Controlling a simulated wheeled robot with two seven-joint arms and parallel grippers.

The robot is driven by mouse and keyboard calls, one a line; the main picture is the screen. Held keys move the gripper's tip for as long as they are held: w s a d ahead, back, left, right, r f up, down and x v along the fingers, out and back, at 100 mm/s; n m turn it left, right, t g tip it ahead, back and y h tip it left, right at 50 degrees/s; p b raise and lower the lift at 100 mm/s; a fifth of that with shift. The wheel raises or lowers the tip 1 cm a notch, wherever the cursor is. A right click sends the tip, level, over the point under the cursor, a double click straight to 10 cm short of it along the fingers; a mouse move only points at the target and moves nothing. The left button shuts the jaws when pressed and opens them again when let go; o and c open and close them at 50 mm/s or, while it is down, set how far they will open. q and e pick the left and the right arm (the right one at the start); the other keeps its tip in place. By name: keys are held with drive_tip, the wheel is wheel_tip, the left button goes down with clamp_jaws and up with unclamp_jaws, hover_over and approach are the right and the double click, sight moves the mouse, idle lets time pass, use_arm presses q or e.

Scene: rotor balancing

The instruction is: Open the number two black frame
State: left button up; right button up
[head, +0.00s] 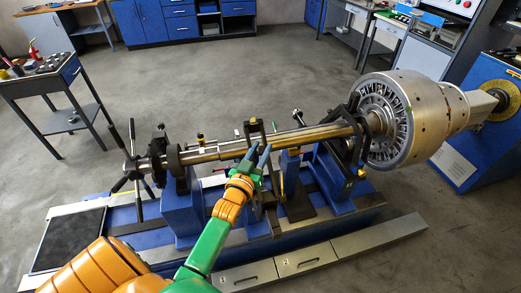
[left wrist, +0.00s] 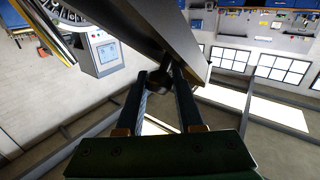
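A long metal shaft (head: 325,133) lies across the blue balancing machine, with several black frames along it. The middle black frame (head: 255,133) stands around the shaft just above my left gripper; no number is readable on it. Another black frame (head: 351,122) stands right, near the rotor (head: 393,116). My left gripper (head: 259,149) points up at the middle frame, its two fingers apart. In the left wrist view, a dark knob-like part (left wrist: 160,79) sits between the fingertips, under a long dark bar (left wrist: 140,35); I cannot tell whether the fingers touch it. My right gripper is not in view.
A spoked black handwheel (head: 130,163) is at the shaft's left end. Grey drawers (head: 300,261) run along the machine's front. A tool cart (head: 45,82) stands at left and a blue drive cabinet (head: 480,145) at right. The floor behind is clear.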

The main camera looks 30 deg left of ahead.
use_arm(q)
clamp_jaws()
idle(1.2)
